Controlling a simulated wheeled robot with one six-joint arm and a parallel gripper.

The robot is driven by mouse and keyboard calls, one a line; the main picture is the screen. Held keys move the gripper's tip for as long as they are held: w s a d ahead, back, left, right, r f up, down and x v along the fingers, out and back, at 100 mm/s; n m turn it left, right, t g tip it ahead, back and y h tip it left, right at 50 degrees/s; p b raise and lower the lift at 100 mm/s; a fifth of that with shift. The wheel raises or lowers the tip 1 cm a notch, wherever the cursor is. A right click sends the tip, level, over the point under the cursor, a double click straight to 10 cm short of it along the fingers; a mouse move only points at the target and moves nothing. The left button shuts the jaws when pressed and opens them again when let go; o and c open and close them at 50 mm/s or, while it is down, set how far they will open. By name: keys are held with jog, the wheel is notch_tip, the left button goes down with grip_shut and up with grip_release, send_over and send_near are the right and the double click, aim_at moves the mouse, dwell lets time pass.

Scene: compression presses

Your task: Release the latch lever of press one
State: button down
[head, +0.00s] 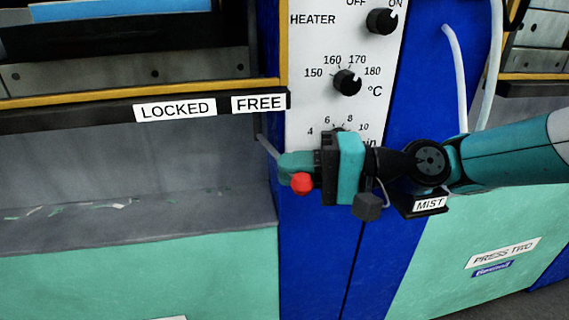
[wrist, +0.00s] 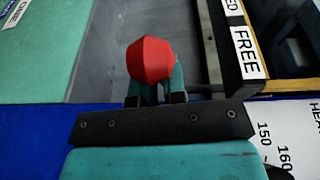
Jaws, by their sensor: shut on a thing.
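The latch lever shows as a grey rod (head: 267,146) with a red knob (head: 301,183), at the right end of the left press, below the FREE label (head: 258,103). The LOCKED label (head: 175,109) is left of it. My gripper (head: 291,164) reaches in from the right, its teal fingers shut on the lever at the knob. In the wrist view the red knob (wrist: 151,60) sits between the fingertips and hides part of them. The left press's own name label is cut off at the bottom edge.
The control panel (head: 310,65) with HEATER and temperature knobs stands close behind my gripper. A MIST label (head: 430,204) sits on a black ledge below my wrist. Scraps (head: 80,207) lie on the left press's grey ledge.

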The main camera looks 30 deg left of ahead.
jog(key=shift+s+f, duration=0.15)
jog(key=shift+f, duration=0.05)
jog(key=c, duration=1.2)
grip_release()
jog(key=shift+s, duration=0.1)
jog(key=shift+r, duration=0.1)
